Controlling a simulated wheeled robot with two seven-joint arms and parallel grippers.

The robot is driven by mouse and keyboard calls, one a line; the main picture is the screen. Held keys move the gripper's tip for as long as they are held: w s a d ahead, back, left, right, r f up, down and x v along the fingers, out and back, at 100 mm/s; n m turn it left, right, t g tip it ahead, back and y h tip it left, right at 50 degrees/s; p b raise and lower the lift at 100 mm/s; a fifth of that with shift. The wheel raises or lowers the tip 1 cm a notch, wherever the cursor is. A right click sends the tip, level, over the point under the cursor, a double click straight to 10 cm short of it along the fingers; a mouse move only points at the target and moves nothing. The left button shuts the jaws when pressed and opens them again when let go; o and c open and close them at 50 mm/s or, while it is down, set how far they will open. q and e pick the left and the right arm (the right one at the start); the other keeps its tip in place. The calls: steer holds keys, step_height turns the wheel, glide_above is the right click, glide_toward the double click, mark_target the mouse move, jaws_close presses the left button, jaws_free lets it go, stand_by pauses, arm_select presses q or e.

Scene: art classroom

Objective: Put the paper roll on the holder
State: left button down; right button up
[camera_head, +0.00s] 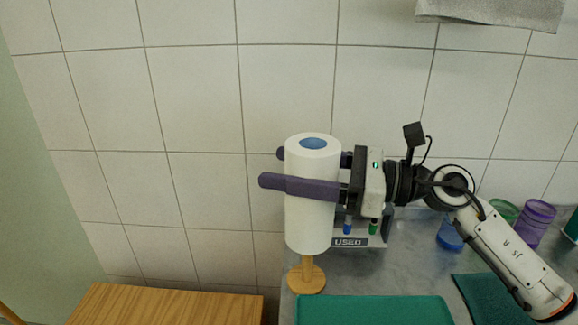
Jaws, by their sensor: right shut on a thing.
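A white paper roll (309,222) is upright in the head view, with a blue core showing at its top. My right gripper (273,168) comes in from the right and is shut around the roll, one finger in front and one behind. A wooden holder (307,279) with a round base stands on the grey counter directly below the roll. Its post meets the roll's lower end in the picture; how far it goes inside the roll is hidden. My left gripper is not in view.
A rack labelled "USED" (351,242) stands behind the roll. Blue (449,236), green and purple cups (536,222) stand at the right. A wooden surface (165,306) is at the lower left, and a tiled wall is behind.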

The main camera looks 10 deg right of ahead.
steer(key=shift+f+b, duration=1.9)
steer(key=shift+f, duration=0.5)
arm_select(q)
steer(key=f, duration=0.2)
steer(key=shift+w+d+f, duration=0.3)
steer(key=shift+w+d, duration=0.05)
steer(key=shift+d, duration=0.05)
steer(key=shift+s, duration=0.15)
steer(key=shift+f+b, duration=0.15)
steer(key=shift+b, duration=0.2)
arm_select(e)
steer(key=shift+f, duration=0.1)
